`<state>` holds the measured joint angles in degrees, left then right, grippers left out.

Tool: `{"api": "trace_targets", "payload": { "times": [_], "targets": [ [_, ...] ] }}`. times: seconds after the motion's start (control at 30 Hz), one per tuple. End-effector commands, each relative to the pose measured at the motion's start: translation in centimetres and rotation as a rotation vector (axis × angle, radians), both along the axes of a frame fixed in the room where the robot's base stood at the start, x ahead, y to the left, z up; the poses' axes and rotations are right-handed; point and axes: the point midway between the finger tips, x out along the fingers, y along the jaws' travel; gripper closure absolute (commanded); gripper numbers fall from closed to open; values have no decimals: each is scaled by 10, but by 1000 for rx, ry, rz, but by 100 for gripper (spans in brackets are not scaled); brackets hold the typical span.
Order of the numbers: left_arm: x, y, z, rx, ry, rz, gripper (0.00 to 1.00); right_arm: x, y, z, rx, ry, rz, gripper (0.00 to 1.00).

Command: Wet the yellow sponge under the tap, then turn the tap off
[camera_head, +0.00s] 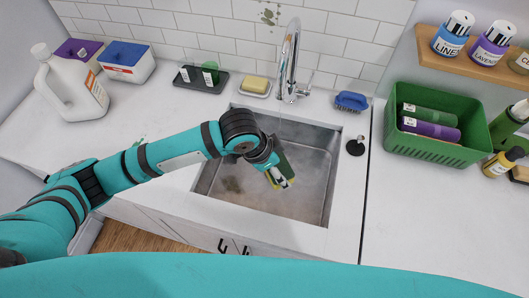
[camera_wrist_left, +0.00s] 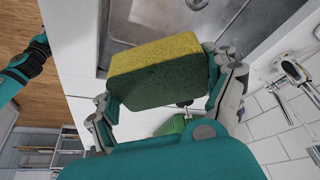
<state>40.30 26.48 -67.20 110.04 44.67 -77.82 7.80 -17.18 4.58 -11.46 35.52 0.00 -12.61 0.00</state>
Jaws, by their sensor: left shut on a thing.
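The yellow sponge (camera_wrist_left: 155,52) with a dark green scouring side is held between the fingers of my left gripper (camera_wrist_left: 163,82) in the wrist view. In the head view my left gripper (camera_head: 279,176) is over the sink (camera_head: 312,199), and part of the sponge (camera_head: 285,155) shows beside its fingers. The chrome tap (camera_head: 289,62) stands behind the sink, with its side lever (camera_head: 305,88) to the right. The sponge is in front of the tap and below its spout. I cannot tell whether water is running.
A yellow block on a white dish (camera_head: 255,86) and a blue brush (camera_head: 351,101) flank the tap. A green basket (camera_head: 430,150) is right of the sink. A white jug (camera_head: 68,85) and boxes stand at the left. The counter left of the sink is mostly clear.

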Motion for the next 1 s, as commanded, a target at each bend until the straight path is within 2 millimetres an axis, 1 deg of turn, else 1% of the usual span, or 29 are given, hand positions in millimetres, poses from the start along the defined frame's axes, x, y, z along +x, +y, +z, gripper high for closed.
{"api": "trace_targets", "payload": {
  "times": [0.17, 1.0],
  "targets": [
    [11, -2, -6, 0, -3, -3, 41, 0, 0, -13, 0, 0, 0, 66],
    [93, -9, -23, -1, -3, 0, 41, 0, 1, -86, 0, 0, 0, 66]
  ]
}}
